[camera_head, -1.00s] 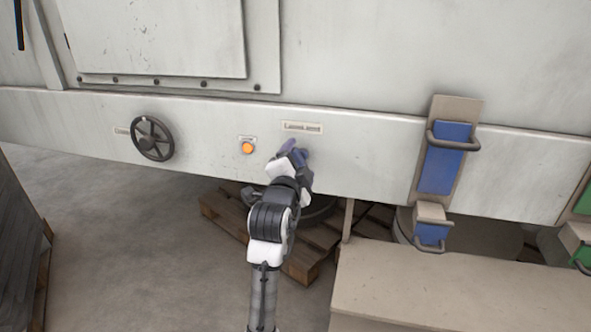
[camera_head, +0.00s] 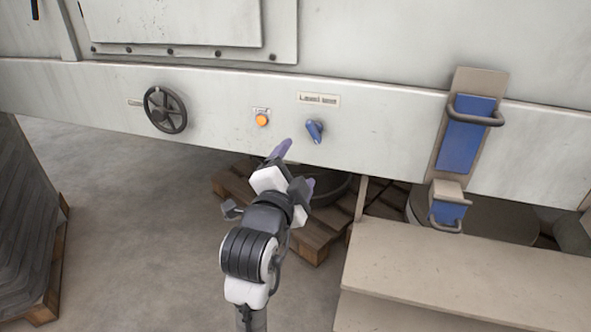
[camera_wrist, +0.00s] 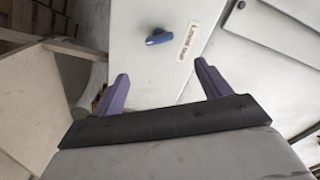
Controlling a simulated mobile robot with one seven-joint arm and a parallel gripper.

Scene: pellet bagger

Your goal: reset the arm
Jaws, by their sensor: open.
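My gripper (camera_head: 297,165) is in front of the pale machine's lower panel (camera_head: 380,138), below and left of the blue knob. Its two purple fingers are spread apart with nothing between them. The blue knob (camera_head: 314,131) sits on the panel under a small printed label (camera_head: 318,99). In the wrist view the blue knob (camera_wrist: 159,36) shows beyond the open fingers (camera_wrist: 160,90), apart from them. My arm reaches up from the bottom of the head view.
An orange button (camera_head: 262,120) and a black handwheel (camera_head: 165,109) are left of the knob. A blue handled unit (camera_head: 461,140) hangs at the right above a beige bench (camera_head: 460,270). A wooden pallet (camera_head: 318,247) lies below the panel. Open floor is at the left.

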